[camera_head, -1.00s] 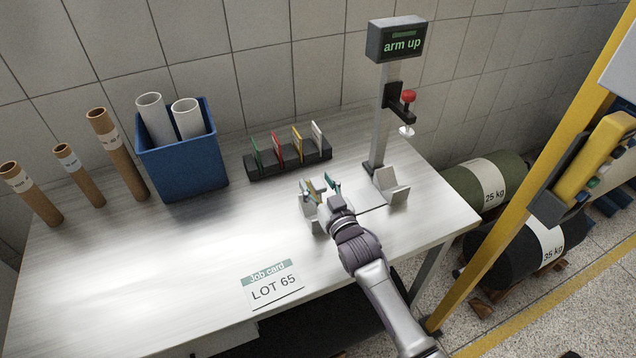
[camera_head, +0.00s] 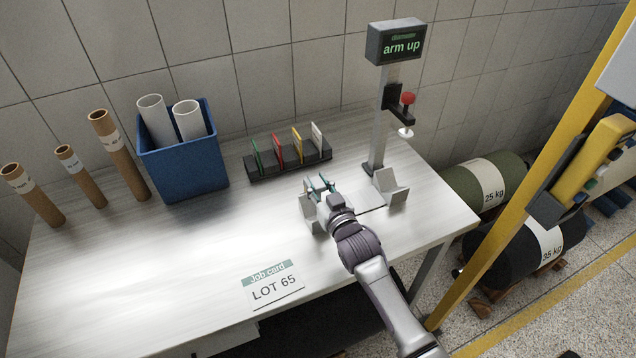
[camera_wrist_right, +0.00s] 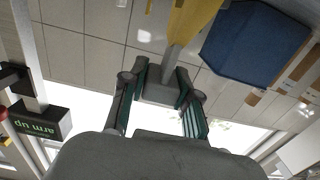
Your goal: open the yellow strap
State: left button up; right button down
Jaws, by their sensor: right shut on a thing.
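My right gripper (camera_head: 320,184) is above the bench by the left grey V-shaped support. In the right wrist view its fingers (camera_wrist_right: 158,92) are on either side of a narrow grey stem that joins a yellow flat piece (camera_wrist_right: 188,30). The gripper is shut on this piece. I cannot tell whether it is the yellow strap. In the head view the piece is hidden or too small to make out. A separate yellow card (camera_head: 297,142) stands in the dark rack (camera_head: 262,172), between a red and a white one. My left gripper is not in view.
A blue bin (camera_head: 185,165) with white rolls and several brown tubes (camera_head: 118,155) stand at the left. A post with an "arm up" display (camera_head: 400,43) and a red knob (camera_head: 408,98) rises behind the right grey support (camera_head: 392,190). The bench front holds a LOT 65 card (camera_head: 272,287).

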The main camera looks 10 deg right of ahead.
jog(key=w+r+g+p, duration=0.1)
jog(key=p, duration=0.1)
jog(key=w+a+g+p, duration=0.1)
jog(key=p, duration=0.2)
jog(key=w+r+g+h+p, duration=0.1)
jog(key=w+p, duration=0.1)
jog(key=shift+w+a+r+g, duration=0.1)
jog(key=shift+a+r+g, duration=0.1)
jog(key=shift+r+g, duration=0.2)
jog(key=shift+w+a+f+g+h+p, duration=0.1)
jog(key=shift+w+a+g+h+p, duration=0.15)
jog(key=shift+w+g+p, duration=0.35)
jog(key=shift+w+a+f+g+h, duration=0.1)
jog(key=shift+w+g+h, duration=0.05)
jog(key=shift+w+g, duration=0.25)
jog(key=shift+w+a+f+g+h, duration=0.1)
jog(key=shift+w+g, duration=0.2)
jog(key=shift+w, duration=0.1)
jog(key=c, duration=0.8)
grip_release()
jog(key=shift+c, duration=0.2)
jog(key=shift+s+r, duration=0.1)
jog(key=v, duration=1.1)
jog(key=shift+s+d+r, duration=0.15)
jog(key=shift+s+r, duration=0.1)
jog(key=shift+s, duration=0.05)
